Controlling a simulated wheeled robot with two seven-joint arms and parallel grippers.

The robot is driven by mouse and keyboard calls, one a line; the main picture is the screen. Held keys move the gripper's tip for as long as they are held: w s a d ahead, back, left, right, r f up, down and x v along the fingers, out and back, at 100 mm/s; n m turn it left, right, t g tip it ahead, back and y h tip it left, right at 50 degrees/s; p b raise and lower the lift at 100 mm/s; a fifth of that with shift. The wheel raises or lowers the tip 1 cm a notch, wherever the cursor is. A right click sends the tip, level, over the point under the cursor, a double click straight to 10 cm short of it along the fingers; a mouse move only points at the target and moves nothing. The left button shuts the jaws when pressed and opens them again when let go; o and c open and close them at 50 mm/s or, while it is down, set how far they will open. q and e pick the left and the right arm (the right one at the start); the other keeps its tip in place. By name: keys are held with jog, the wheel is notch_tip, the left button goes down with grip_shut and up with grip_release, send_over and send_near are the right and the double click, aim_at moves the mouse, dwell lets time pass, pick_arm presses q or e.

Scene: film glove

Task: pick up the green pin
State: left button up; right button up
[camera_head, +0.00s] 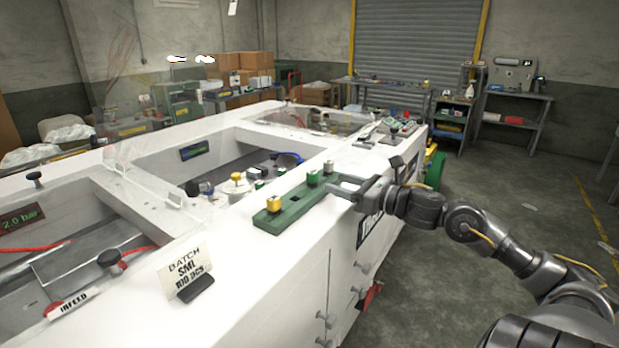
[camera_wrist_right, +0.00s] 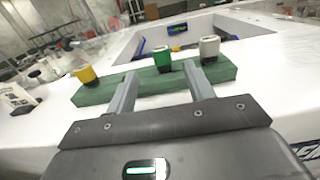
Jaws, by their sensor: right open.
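The green pin (camera_head: 313,178) stands upright in a dark green block (camera_head: 292,211) on the white machine top, between a yellow pin (camera_head: 273,203) and a grey-white pin (camera_head: 328,167). In the right wrist view the green pin (camera_wrist_right: 162,60) shows between and just beyond my open fingertips. My right gripper (camera_head: 338,189) is open and empty at the right side of the block, its fingers pointing toward the green pin. The wrist view shows the fingers (camera_wrist_right: 160,76) reaching over the block's near edge. Whether they touch the block I cannot tell. My left gripper is not in view.
The white machine top (camera_head: 262,262) is clear in front of the block. A batch sign (camera_head: 186,272) stands to the left. Behind the block is a recessed opening with a yellow-topped round part (camera_head: 237,183). Clear panels rise from the machine at the left.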

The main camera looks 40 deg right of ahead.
aim_at(307, 175)
jog(key=shift+w+a+r+p, duration=0.15)
jog(key=shift+w+p, duration=0.05)
jog(key=shift+w, duration=0.25)
jog(key=shift+w+a+r+p, duration=0.1)
jog(key=shift+w+a+p, duration=0.05)
jog(key=shift+w, duration=0.3)
jog(key=shift+p+x, duration=0.4)
jog(key=shift+x, duration=0.8)
jog(key=shift+w+f, duration=0.2)
jog(key=shift+w, duration=0.15)
jog(key=shift+w+a+f, duration=0.1)
jog(key=shift+w+a, duration=0.05)
jog(key=shift+w, duration=0.05)
jog(key=shift+w+p, duration=0.35)
jog(key=shift+p, duration=0.3)
jog(key=p+x, duration=0.3)
jog(key=x, duration=0.1)
jog(key=shift+w+a+f, duration=0.1)
jog(key=shift+w+f, duration=0.1)
jog(key=shift+w, duration=0.15)
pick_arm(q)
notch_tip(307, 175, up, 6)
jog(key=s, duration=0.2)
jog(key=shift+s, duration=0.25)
pick_arm(e)
jog(key=shift+s, duration=0.1)
jog(key=shift+c, duration=0.3)
